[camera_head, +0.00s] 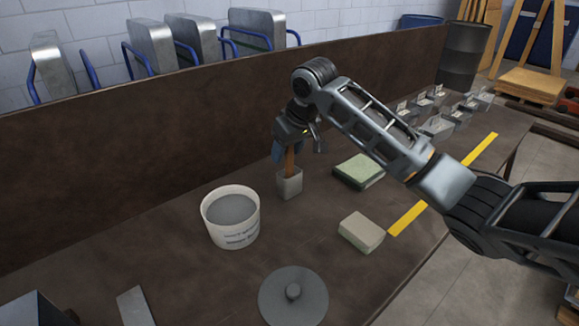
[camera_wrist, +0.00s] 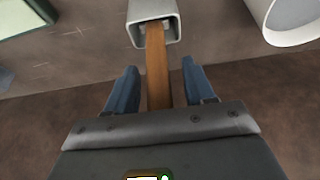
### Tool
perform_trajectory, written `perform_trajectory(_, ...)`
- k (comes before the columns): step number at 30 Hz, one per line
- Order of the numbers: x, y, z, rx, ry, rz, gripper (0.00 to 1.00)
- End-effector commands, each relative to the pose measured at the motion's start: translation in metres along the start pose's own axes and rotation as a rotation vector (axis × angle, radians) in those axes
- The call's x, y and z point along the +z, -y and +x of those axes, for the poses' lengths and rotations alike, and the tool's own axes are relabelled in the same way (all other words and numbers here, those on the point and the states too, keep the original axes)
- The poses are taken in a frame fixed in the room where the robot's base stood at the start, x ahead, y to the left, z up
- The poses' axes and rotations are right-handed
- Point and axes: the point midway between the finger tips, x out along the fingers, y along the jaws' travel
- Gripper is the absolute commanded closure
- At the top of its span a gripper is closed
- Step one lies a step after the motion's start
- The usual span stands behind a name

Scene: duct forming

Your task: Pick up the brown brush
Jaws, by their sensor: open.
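The brown brush (camera_wrist: 157,65) stands with its wooden handle up in a small grey square holder (camera_head: 290,184) on the dark table. In the wrist view the holder (camera_wrist: 171,32) is at the top, and the brush's lower end is hidden inside it. My gripper (camera_wrist: 158,75) is open, with one blue finger on each side of the handle and a visible gap to each. In the head view my gripper (camera_head: 283,155) is directly above the holder, and the brush handle (camera_head: 289,160) shows only partly below it.
A white bucket (camera_head: 232,233) of grey material stands left of the holder. A green block (camera_head: 359,171) and a beige block (camera_head: 361,232) lie to the right. A grey round lid (camera_head: 293,299) is in front. A raised brown panel (camera_head: 200,130) runs along the back.

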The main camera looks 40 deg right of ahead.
Motion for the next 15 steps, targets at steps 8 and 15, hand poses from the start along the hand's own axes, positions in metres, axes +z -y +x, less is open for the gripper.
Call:
perform_trajectory(8,0.0,-0.0002,-0.0004,0.0,0.0,0.0,0.6)
perform_trajectory(15,0.0,-0.0002,-0.0005,0.0,0.0,0.0,0.83)
